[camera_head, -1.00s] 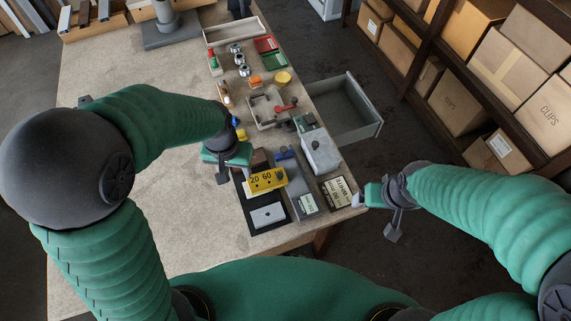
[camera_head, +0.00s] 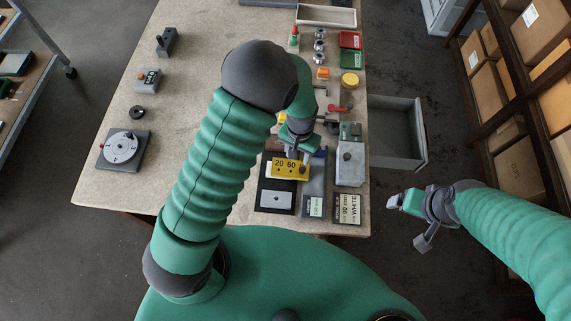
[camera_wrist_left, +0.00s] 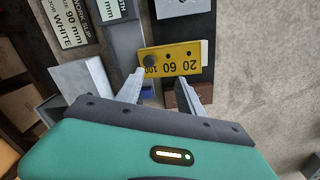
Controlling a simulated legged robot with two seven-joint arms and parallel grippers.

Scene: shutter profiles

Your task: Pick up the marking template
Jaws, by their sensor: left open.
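The marking template is most likely the yellow plate (camera_head: 290,169) with black numbers and a dark knob. It lies among the blocks near the table's front right, partly over a black board (camera_head: 275,209). In the left wrist view the plate (camera_wrist_left: 178,60) reads 20, 60 and 100. My left gripper (camera_head: 299,149) is just behind the plate in the head view. In the left wrist view its fingers (camera_wrist_left: 161,83) are apart and empty, their tips close to the plate's edge; contact is unclear. My right gripper (camera_head: 398,202) hangs beyond the table's right edge, its jaws unclear.
A grey block (camera_head: 349,165) and labelled plates (camera_head: 347,209) sit right of the template. An open drawer (camera_head: 398,132) juts out on the right. A round dial on a plate (camera_head: 123,149) stands at the left. The table's left middle is mostly clear.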

